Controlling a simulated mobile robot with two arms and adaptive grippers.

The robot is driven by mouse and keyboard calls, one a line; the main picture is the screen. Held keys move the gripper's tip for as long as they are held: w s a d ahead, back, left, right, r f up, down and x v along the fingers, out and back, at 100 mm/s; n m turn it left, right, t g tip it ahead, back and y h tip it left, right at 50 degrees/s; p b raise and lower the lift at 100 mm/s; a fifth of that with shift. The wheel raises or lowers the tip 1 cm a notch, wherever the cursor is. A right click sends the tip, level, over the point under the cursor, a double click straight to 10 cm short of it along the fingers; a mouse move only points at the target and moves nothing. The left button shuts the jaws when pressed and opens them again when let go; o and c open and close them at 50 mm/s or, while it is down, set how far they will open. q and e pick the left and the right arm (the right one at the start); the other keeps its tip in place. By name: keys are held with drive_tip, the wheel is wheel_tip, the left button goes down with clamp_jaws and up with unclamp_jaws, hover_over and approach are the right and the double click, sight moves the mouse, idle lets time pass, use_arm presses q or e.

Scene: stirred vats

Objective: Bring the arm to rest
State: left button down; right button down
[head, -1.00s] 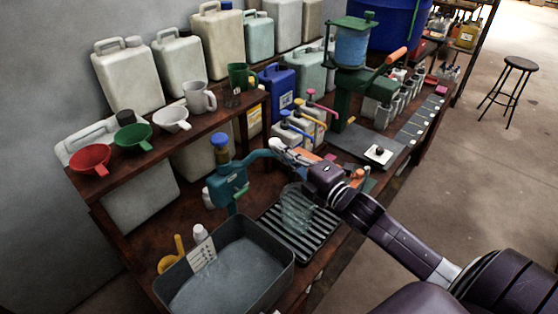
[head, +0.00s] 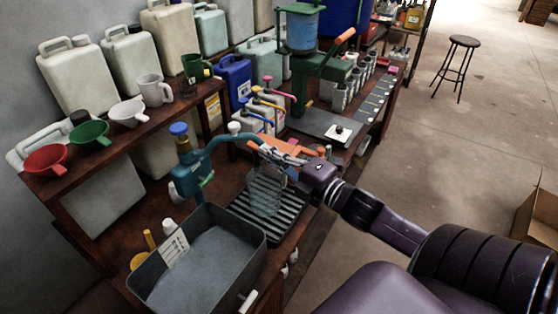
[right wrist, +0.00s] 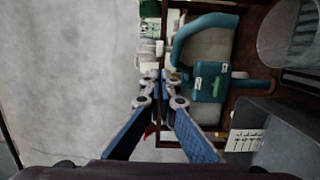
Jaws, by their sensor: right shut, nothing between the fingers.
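My right gripper (head: 262,147) reaches in from the right in the head view, above the bench and near the teal tap's curved spout. In the right wrist view its blue fingers (right wrist: 164,76) meet at the tips, shut with nothing between them. A clear jug (head: 265,192) stands on the ribbed drip tray (head: 240,228), below the gripper in the picture. The teal tap (head: 187,178) with a blue knob stands left of the jug; it also shows in the right wrist view (right wrist: 208,82). My left gripper is not in view.
A grey tub (head: 210,250) sits at the bench's front left. Several pump bottles (head: 255,112) and a green press (head: 305,75) stand behind the gripper. A shelf with funnels (head: 90,134) and canisters is at left. Open floor (head: 420,150) with a stool (head: 460,60) lies right.

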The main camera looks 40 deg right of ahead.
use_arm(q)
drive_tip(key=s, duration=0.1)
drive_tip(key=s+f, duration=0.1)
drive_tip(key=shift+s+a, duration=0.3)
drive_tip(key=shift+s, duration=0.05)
use_arm(e)
drive_tip(key=s, duration=0.3)
drive_tip(key=shift+d+r, duration=0.1)
drive_tip(key=shift+d, duration=0.3)
